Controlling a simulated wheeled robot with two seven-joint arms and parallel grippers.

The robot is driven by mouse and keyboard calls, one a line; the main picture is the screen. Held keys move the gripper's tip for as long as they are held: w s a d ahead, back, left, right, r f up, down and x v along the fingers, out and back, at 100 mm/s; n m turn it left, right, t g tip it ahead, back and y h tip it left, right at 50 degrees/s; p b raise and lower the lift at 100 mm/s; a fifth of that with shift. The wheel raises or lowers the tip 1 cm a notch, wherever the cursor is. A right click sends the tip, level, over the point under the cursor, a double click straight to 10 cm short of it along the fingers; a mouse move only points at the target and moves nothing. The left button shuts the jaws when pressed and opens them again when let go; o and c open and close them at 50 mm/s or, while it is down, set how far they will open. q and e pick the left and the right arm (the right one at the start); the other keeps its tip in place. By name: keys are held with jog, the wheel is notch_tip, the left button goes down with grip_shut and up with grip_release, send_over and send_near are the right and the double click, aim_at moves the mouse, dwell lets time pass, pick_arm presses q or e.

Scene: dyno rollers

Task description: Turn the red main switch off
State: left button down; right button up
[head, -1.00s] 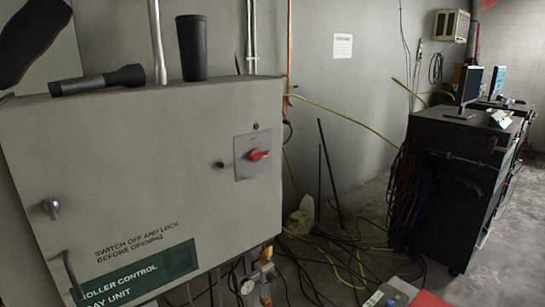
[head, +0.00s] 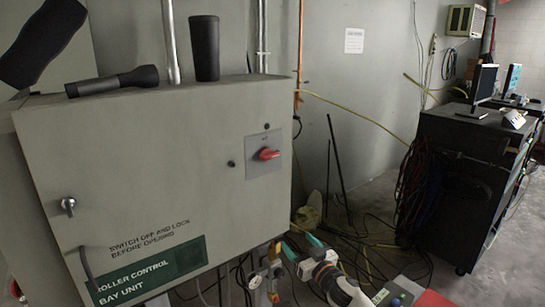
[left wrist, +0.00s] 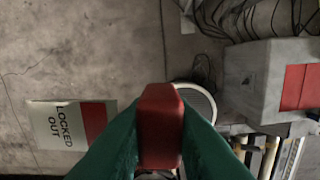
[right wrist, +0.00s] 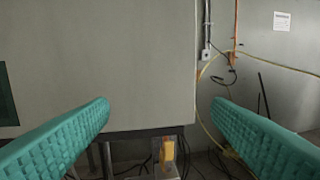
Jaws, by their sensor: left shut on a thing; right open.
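The red main switch (head: 267,154) sits on a grey plate (head: 255,172) on the right part of the cabinet door (head: 150,160) in the head view. Its handle lies roughly sideways. My right gripper (head: 303,244) is open and empty, low and to the right of the cabinet, apart from the switch. In the right wrist view, its teal fingers (right wrist: 162,110) are spread before the cabinet's lower right edge; the switch is not seen there. My left gripper (left wrist: 160,115) shows in the left wrist view, its green fingers shut on a red block-like object (left wrist: 160,125).
A black desk unit (head: 450,190) with cables is at the right. A "LOCKED OUT" tag (left wrist: 65,124) shows in the left wrist view.

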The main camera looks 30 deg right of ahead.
aim_at(272, 157)
pick_arm(q)
notch_tip(272, 157, up, 4)
jog(key=shift+a+p, duration=0.1)
jog(key=shift+p, duration=0.25)
pick_arm(e)
notch_tip(272, 157, up, 19)
jog(key=a+n+t+y, duration=0.2)
jog(key=t+y, duration=0.1)
jog(key=t, duration=0.1)
pick_arm(q)
jog(key=shift+r, duration=0.1)
notch_tip(272, 157, up, 3)
jog(key=p, duration=0.3)
jog(key=shift+w, duration=0.1)
pick_arm(e)
jog(key=x, duration=1.1)
jog(key=shift+w+d+r, duration=0.15)
jog(key=shift+w, duration=0.15)
pick_arm(q)
jog(key=shift+f, duration=0.2)
pick_arm(e)
jog(key=c, duration=1)
